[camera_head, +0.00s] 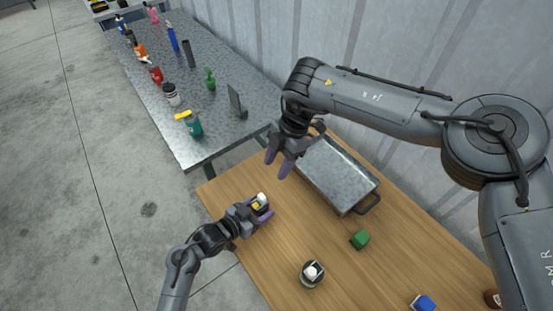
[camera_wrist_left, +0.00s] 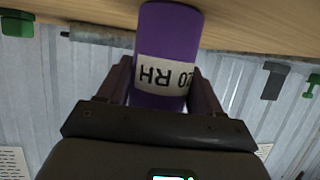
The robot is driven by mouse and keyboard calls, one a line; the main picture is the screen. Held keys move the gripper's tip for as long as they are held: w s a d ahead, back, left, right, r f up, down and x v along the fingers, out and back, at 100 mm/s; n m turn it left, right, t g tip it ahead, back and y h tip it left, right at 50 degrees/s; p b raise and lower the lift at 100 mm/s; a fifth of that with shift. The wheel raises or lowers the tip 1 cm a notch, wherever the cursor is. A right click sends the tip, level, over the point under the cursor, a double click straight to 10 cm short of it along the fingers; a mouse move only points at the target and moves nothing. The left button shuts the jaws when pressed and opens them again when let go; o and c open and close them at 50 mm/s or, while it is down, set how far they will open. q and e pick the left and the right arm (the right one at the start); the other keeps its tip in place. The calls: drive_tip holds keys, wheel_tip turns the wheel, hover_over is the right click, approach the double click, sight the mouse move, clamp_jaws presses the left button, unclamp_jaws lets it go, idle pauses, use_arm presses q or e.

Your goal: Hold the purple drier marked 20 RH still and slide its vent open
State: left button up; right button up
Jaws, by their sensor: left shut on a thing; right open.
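The purple drier (camera_wrist_left: 168,30) fills the upper middle of the left wrist view, with a white label reading "20 RH" upside down. My left gripper (camera_wrist_left: 166,88) is shut on its sides. In the head view my left gripper (camera_head: 264,210) is over the near-left part of the wooden table, with a small white, yellow and black top (camera_head: 262,199) showing between its fingers. The drier's purple body is mostly hidden there, and I cannot make out the vent. My right gripper (camera_head: 278,165) is open and empty, above and apart from the left one, beside a metal tray.
The metal tray (camera_head: 338,176) with dark handles lies at the back of the wooden table (camera_head: 275,262). A green block (camera_head: 361,240), a black-and-white round item (camera_head: 312,273) and a blue block (camera_head: 424,302) stand nearer. Several bottles stand on the metal table (camera_head: 217,122) behind.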

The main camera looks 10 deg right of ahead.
use_arm(q)
drive_tip(key=o, duration=1.2)
drive_tip(key=shift+s, duration=0.1)
